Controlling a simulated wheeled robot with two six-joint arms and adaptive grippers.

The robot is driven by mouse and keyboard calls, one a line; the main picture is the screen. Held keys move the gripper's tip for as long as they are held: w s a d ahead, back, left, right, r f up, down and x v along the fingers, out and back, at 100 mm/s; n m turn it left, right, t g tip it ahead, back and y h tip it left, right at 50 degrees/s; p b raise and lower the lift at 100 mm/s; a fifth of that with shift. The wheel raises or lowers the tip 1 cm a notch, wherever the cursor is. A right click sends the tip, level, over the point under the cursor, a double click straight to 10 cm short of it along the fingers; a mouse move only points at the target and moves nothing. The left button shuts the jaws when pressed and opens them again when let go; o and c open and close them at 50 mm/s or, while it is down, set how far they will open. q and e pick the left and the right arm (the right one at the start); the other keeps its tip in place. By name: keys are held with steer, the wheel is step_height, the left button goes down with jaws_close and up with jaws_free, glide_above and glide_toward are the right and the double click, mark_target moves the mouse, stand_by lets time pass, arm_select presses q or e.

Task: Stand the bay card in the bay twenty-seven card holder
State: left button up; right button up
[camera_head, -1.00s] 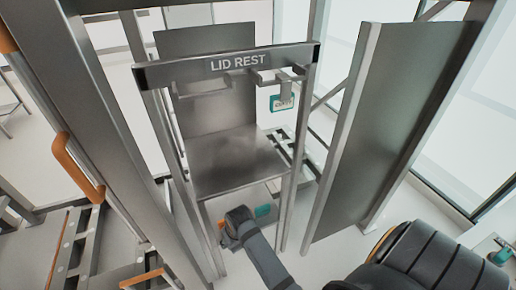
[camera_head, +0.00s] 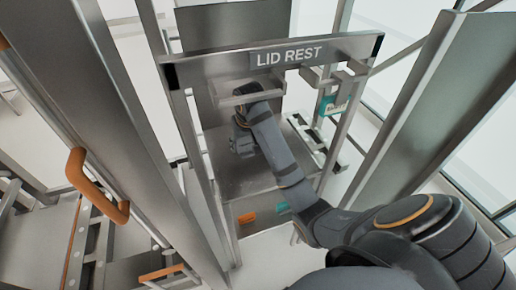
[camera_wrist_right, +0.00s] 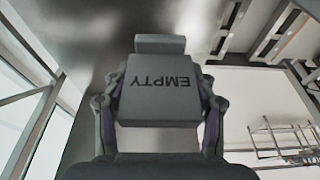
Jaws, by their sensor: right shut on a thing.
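My right gripper (camera_head: 243,146) is in front of the grey shelf of the LID REST stand, below its top bar. In the right wrist view the gripper (camera_wrist_right: 160,104) is shut on a dark grey card (camera_wrist_right: 155,97) marked EMPTY, which reads upside down there. The card sits between the two fingers. In the head view the card is too small and dark to make out. I cannot make out a bay twenty-seven card holder in either view. My left gripper is not in view.
The LID REST bar (camera_head: 318,52) spans the stand between two posts. A teal labelled item (camera_head: 336,105) hangs at its right. An orange piece (camera_head: 247,217) and a teal piece (camera_head: 283,207) are low down. A tall metal panel (camera_head: 420,110) stands to the right.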

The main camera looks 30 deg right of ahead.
steer(key=shift+w+d+f+b, duration=0.15)
steer(key=shift+d+f+b, duration=0.35)
steer(key=shift+d, duration=0.1)
steer(key=shift+w+d+f+b, duration=0.15)
steer(key=shift+d+f+b, duration=0.3)
steer(key=shift+d, duration=0.1)
steer(key=w+d+f, duration=0.1)
steer(key=d+f, duration=0.1)
steer(key=d, duration=0.1)
steer(key=w+d+f+p, duration=0.1)
steer(key=d+f, duration=0.1)
steer(key=d, duration=0.1)
steer(key=w+d+f+p, duration=0.1)
steer(key=w+d+f, duration=0.1)
steer(key=d+f, duration=0.1)
steer(key=shift+d, duration=0.25)
steer(key=shift+w+d+f, duration=0.15)
steer(key=shift+w+f, duration=0.1)
steer(key=f+p, duration=0.1)
steer(key=f, duration=0.2)
steer(key=shift+d, duration=0.2)
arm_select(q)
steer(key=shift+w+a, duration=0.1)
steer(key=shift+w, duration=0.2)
arm_select(e)
steer(key=shift+f, duration=0.3)
